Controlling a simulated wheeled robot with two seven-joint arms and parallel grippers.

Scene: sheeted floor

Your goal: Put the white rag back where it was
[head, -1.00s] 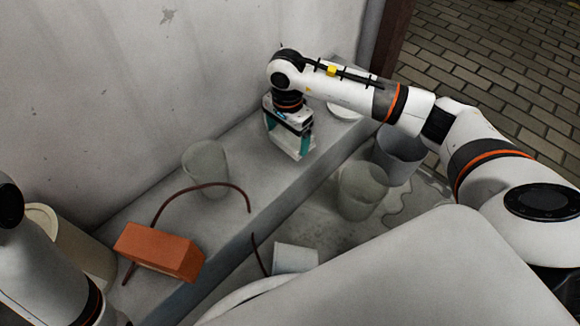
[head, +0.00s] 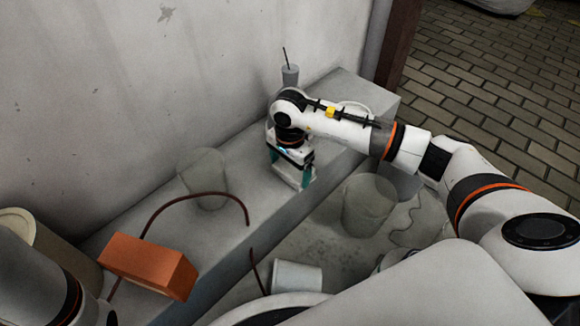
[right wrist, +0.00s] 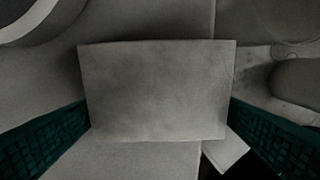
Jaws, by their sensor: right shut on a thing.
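The white rag is a pale, flat, roughly square piece that fills the middle of the right wrist view (right wrist: 155,90), between two teal fingers. My right gripper (head: 291,180) is shut on it, pointing down over the long grey ledge (head: 235,228). In the head view only a pale bit of the rag (head: 291,172) shows between the fingers. I cannot tell whether the rag touches the ledge. My left arm shows at the lower left edge of the head view, but its gripper is not visible.
A clear glass (head: 203,180), a dark red curved rod (head: 205,194) and an orange brick (head: 149,264) are on the ledge left of my right gripper. A grey cup with a straw (head: 290,75) stands behind my arm. Buckets (head: 368,205) and a white container (head: 297,277) stand below.

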